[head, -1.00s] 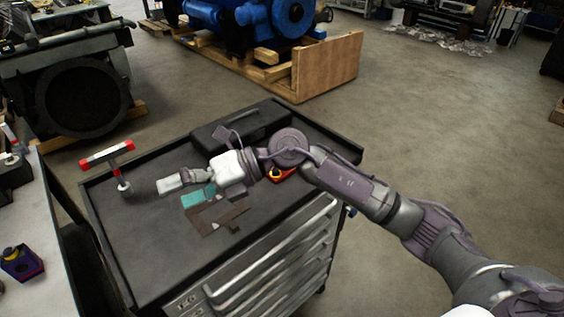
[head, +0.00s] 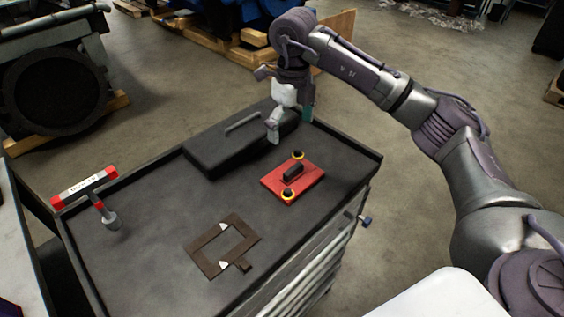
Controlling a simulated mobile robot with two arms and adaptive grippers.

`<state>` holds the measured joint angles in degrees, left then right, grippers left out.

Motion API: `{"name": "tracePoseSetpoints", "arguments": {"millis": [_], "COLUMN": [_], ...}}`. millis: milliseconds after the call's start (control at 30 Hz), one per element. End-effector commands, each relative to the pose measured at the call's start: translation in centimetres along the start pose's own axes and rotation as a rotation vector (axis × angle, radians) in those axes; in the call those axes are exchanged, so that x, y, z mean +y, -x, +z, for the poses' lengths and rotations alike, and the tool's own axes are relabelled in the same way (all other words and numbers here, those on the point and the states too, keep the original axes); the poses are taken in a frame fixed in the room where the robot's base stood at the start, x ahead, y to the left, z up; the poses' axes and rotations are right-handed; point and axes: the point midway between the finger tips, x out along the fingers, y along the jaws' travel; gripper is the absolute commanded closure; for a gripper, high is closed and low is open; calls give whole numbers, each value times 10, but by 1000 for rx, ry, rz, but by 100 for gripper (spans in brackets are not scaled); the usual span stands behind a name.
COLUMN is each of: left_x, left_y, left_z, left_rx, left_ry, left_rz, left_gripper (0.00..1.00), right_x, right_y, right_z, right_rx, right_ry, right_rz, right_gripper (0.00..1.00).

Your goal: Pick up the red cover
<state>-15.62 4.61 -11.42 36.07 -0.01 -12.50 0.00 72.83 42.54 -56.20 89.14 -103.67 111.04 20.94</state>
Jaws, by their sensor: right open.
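The red cover (head: 306,183) lies flat on the dark top of the tool cart (head: 150,245), right of the middle. It has a black handle across its middle and a yellow-ringed black knob at each of two ends. My right gripper (head: 274,130) points down above the cart, behind and a little left of the cover. It is open and apart from the cover. A teal part shows beside the gripper, and I cannot tell whether it belongs to it. My left gripper is not in view.
A black case (head: 225,150) with a handle lies at the cart's back. A brown flat frame (head: 208,262) lies in front of the cover. A red-and-white T-shaped tool (head: 96,190) stands at the left. The cart has a raised rim. Its left middle is clear.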

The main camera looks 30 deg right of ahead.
Motion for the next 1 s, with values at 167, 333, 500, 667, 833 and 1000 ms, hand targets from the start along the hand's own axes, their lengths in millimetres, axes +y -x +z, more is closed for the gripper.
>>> {"name": "tracePoseSetpoints", "arguments": {"millis": [167, 333, 500, 667, 833, 1000], "left_x": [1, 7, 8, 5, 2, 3], "left_y": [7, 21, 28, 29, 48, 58], "left_z": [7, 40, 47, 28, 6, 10], "left_rx": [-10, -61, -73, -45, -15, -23], "left_ry": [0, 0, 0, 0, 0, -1], "left_rz": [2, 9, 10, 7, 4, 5], "left_gripper": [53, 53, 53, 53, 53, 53], "right_x": [-2, -2, -2, -2, -3, -4], "right_y": [-14, -48, -75, -85, -103, -129], "right_z": [-2, -2, -2, -2, -4, -3], "right_rx": [8, 9, 6, 4, 9, 5], "right_ry": [-5, -4, -3, -3, -3, -3], "right_rz": [-5, -4, -4, -4, -2, -3], "right_gripper": [0, 0, 0, 0, 0, 0]}}
